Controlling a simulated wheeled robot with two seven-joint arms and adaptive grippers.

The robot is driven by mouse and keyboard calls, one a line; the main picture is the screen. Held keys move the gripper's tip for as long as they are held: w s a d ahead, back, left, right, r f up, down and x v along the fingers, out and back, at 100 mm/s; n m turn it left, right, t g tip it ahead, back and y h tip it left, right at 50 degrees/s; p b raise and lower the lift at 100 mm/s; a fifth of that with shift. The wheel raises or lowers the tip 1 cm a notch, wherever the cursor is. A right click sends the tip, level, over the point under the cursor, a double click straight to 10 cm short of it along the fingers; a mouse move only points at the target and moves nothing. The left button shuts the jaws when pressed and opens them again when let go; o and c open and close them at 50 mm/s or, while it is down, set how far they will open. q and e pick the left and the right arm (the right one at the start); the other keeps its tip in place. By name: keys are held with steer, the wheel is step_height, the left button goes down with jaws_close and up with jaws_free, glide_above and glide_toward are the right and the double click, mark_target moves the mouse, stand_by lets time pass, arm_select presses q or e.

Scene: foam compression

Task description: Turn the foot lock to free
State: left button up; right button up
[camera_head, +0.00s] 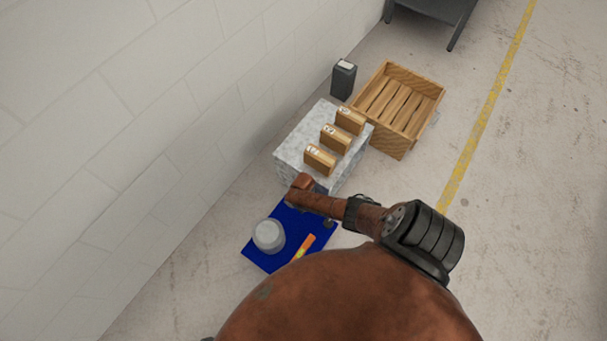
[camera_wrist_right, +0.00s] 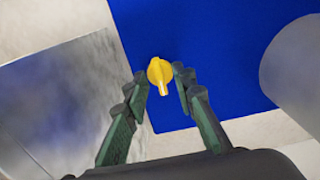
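The foot lock appears as a yellow knob (camera_wrist_right: 159,72) with a short pointer, on a blue surface (camera_wrist_right: 215,35) in the right wrist view. Its pointer points down in that picture. My right gripper (camera_wrist_right: 161,82) is open, with one fingertip on each side of the knob. A gap shows on both sides; I cannot tell the height between fingertips and knob. In the head view I cannot make out the knob or the right gripper, and a brown arm of mine crosses the blue plate (camera_head: 262,256). My left gripper is not in view.
A grey cylinder (camera_head: 268,235) and an orange-yellow strip (camera_head: 304,247) are on the blue plate. Behind is a grey speckled block (camera_head: 291,148) bearing several labelled wooden blocks (camera_head: 335,138). A wooden crate (camera_head: 400,138), dark canister (camera_head: 343,79) and white wall (camera_head: 140,120) surround it. Floor at right is clear.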

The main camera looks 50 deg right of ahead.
step_height(320, 180, up, 12)
stand_by(0.8)
stand_by(0.4)
